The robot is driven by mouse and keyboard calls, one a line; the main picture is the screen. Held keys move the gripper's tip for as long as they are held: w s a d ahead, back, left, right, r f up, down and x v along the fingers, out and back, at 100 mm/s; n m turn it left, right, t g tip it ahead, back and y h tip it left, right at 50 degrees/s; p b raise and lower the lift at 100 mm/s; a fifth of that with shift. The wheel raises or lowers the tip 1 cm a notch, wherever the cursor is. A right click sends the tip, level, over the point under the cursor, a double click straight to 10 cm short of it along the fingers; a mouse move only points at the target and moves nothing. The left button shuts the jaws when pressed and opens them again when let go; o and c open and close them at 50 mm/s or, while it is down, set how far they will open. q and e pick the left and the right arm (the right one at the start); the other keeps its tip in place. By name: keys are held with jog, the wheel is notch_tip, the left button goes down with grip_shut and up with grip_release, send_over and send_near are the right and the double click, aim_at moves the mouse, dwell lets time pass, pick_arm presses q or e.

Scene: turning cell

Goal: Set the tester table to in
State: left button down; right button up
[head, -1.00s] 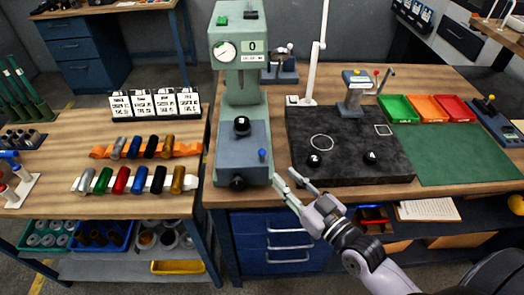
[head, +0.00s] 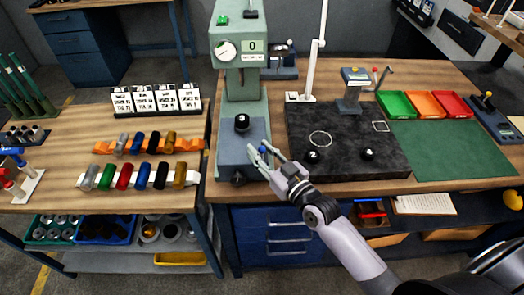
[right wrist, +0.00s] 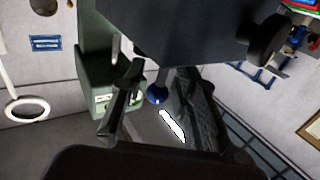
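The tester (head: 243,85) is a green column machine with a dial and a display reading 0. Its blue-grey table (head: 232,150) sits at the base, with a black ball marked 3 (head: 242,122) on top and a dark knob (head: 239,178) at the front. A small lever with a blue ball end (right wrist: 157,95) is on the table's right side. My right gripper (head: 264,156) is at this lever. In the right wrist view its fingers stand apart on either side of the blue ball, with a visible gap. My left gripper is not in view.
A dark stone plate (head: 350,165) with two black balls stands right of the tester. Green, orange and red trays (head: 425,106) lie farther right. Racks of coloured cylinders (head: 140,178) are on the left bench, across a narrow gap.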

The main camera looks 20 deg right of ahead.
jog(key=shift+c, duration=0.5)
grip_shut()
